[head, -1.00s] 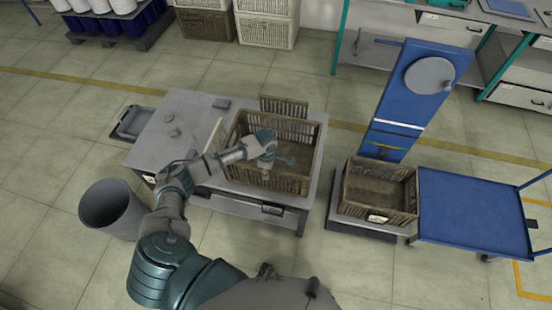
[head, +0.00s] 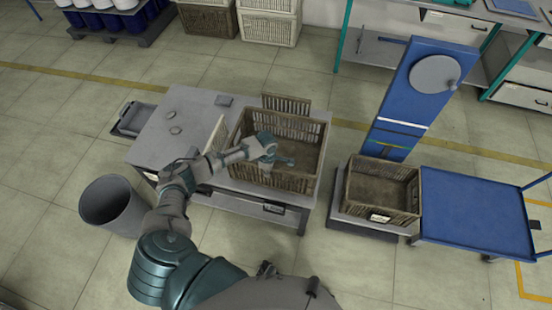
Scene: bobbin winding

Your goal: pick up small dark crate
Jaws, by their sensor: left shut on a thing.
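A dark brown slatted crate (head: 318,140) sits on the grey table, its inside looking empty apart from my gripper. My right gripper is not in view.
The grey table (head: 165,130) has free top at its left. A grey bin (head: 110,205) stands on the floor left of it. A blue column with a round dial (head: 434,75) rises behind the scale (head: 365,228). A blue cart (head: 475,210) stands at right.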

